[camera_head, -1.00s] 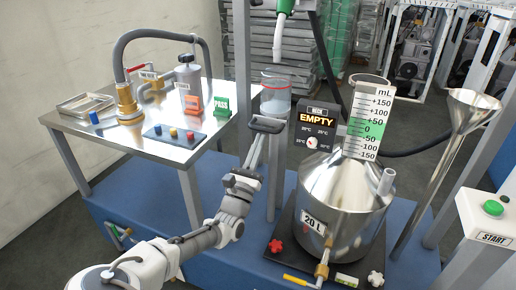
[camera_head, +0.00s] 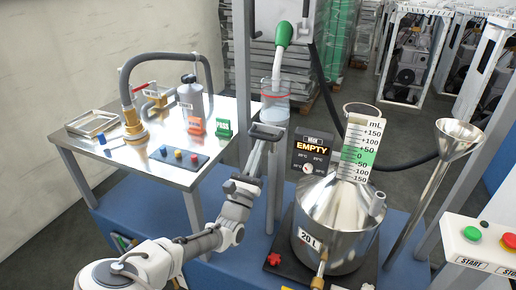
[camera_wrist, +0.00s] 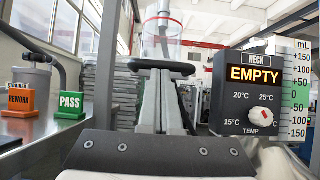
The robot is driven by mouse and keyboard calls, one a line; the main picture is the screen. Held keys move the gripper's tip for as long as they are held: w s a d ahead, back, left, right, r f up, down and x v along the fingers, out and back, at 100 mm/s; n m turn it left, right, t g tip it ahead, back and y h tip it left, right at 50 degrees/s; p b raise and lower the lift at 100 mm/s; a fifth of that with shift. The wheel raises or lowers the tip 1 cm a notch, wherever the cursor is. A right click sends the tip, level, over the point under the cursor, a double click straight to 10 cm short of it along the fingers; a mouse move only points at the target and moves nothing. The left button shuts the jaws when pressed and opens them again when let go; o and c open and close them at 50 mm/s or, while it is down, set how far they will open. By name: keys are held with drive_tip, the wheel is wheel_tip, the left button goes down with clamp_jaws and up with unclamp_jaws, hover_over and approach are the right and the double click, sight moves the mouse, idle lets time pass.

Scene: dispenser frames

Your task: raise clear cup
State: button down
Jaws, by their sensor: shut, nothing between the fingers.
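The clear cup (camera_head: 275,101) has a red ring near its rim and stands upright under the green nozzle (camera_head: 284,35). A pale tube hangs from the nozzle to about the cup's rim. In the wrist view the cup (camera_wrist: 160,22) shows at the top centre, with the tube reaching into it. My gripper (camera_head: 266,132) is at the near side of the cup, just below it; its fingers look shut. A dark crossbar (camera_wrist: 160,68) spans the fingertips in front of the cup. Whether it is joined to the cup is hidden.
A steel table (camera_head: 135,165) at left holds a tray, hose fitting, bottle and PASS block (camera_head: 223,129). The EMPTY display (camera_head: 313,148), steel vessel (camera_head: 335,225) with its scaled neck (camera_head: 358,150), and funnel (camera_head: 460,133) stand at right. A post (camera_head: 242,80) rises left of the cup.

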drive_tip(key=shift+r, duration=0.25)
drive_tip(key=w+f+v, duration=0.1)
drive_tip(key=f+v, duration=0.1)
drive_tip(key=v, duration=1.1)
drive_tip(key=shift+w+d+f, duration=0.2)
drive_tip(key=shift+d, duration=0.1)
